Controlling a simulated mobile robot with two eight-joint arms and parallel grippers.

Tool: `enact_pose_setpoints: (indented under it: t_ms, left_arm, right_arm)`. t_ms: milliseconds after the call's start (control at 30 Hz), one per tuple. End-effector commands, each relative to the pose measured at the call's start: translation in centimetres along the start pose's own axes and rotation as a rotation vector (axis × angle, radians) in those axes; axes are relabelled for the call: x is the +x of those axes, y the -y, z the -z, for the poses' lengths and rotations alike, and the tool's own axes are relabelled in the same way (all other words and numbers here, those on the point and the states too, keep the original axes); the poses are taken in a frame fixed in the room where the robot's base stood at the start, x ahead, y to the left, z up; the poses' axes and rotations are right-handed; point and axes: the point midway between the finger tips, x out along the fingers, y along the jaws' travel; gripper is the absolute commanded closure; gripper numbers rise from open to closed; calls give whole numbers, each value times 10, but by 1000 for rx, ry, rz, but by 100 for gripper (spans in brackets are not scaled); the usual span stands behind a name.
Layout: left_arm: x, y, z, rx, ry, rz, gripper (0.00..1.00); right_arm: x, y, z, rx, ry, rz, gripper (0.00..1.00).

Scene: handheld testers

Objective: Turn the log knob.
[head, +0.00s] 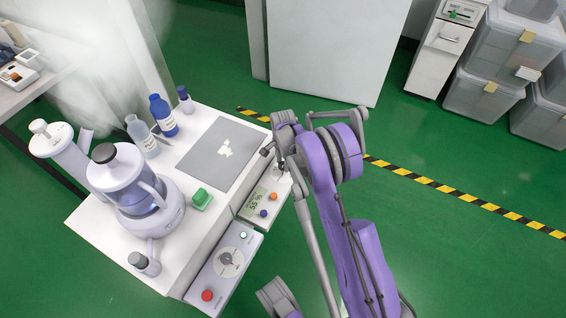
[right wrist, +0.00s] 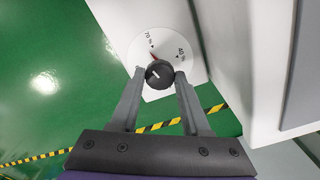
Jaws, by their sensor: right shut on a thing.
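The log knob (right wrist: 158,74) is black with a white line on top, seen in the right wrist view. It sits on a round white dial (right wrist: 176,48) marked 70 % and 40 %, with a small red pointer beside it. My right gripper (right wrist: 160,75) is shut on the knob, one finger on each side. In the head view my right gripper (head: 282,167) is at the far end of a handheld tester (head: 262,203) and hides the knob there. The tester's display seems to read 55 %. My left gripper is not seen.
A second panel (head: 225,267) with a dial and a red button lies along the table's near edge. The white table (head: 115,250) holds a grey mat (head: 215,150), bottles, a green block (head: 201,198) and a large jar device (head: 125,180). Green floor lies open to the right.

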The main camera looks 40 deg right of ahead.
Motion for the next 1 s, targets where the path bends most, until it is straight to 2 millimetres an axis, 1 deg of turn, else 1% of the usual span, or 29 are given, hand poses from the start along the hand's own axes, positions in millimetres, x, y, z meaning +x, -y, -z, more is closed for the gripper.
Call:
enact_pose_setpoints:
  t_ms: [200, 400, 633, 1000]
  left_arm:
    - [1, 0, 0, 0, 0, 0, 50]
    - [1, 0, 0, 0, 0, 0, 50]
    - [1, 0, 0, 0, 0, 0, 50]
    - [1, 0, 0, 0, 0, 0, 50]
  right_arm:
    - [0, 0, 0, 155, 0, 0, 100]
    - [0, 0, 0, 250, 0, 0, 100]
    - [0, 0, 0, 303, 0, 0, 100]
    - [0, 0, 0, 313, 0, 1, 100]
